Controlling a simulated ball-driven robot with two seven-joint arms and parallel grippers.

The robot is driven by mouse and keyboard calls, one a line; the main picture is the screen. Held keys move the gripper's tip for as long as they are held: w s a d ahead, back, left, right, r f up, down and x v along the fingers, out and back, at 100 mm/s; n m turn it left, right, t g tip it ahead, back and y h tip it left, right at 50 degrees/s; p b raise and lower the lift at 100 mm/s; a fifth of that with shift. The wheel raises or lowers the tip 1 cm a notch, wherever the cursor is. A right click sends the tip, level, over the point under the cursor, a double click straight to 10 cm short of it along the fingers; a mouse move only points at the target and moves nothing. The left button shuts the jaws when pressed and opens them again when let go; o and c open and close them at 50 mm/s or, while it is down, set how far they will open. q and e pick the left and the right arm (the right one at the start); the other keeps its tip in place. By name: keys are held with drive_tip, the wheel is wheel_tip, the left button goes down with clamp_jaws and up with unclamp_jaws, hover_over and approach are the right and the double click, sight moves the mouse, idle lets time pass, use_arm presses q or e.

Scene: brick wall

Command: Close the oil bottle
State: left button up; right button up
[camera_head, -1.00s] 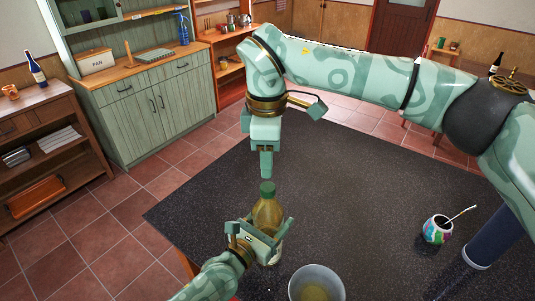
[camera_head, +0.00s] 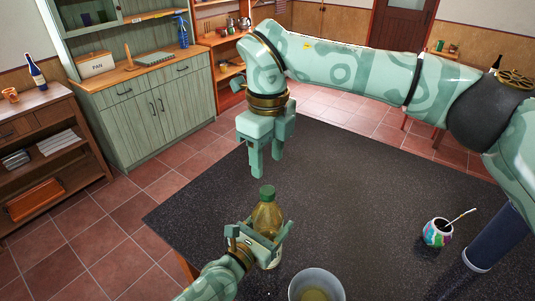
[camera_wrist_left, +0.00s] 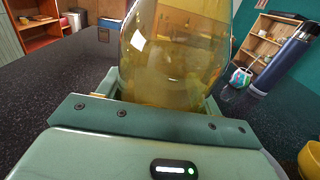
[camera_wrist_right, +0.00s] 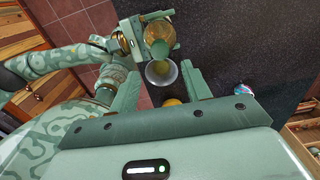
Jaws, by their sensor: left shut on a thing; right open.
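The oil bottle (camera_head: 266,216) stands upright at the near left of the dark table, with yellow oil inside and a green cap (camera_head: 267,192) on its neck. My left gripper (camera_head: 262,238) is shut around the bottle's body; the left wrist view shows the amber bottle (camera_wrist_left: 175,55) between its fingers. My right gripper (camera_head: 266,164) is open and empty, fingers pointing down, a little above the cap and apart from it. In the right wrist view the bottle (camera_wrist_right: 158,32) and green cap (camera_wrist_right: 161,51) show beyond the fingers. How tight the cap is cannot be told.
A pale bowl (camera_head: 316,282) with yellow contents stands close to the bottle at the near edge. A colourful mate cup with a straw (camera_head: 437,232) and a dark blue cylinder (camera_head: 494,247) stand at the right. The table's middle (camera_head: 350,200) is clear.

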sight(268, 190)
idle(0.3)
drive_tip(key=shift+f, duration=4)
drive_tip(key=c, duration=1)
drive_tip(key=shift+c, duration=0.2)
drive_tip(key=o, duration=1.2)
drive_tip(key=shift+c, duration=0.2)
drive_tip(key=shift+r, duration=0.1)
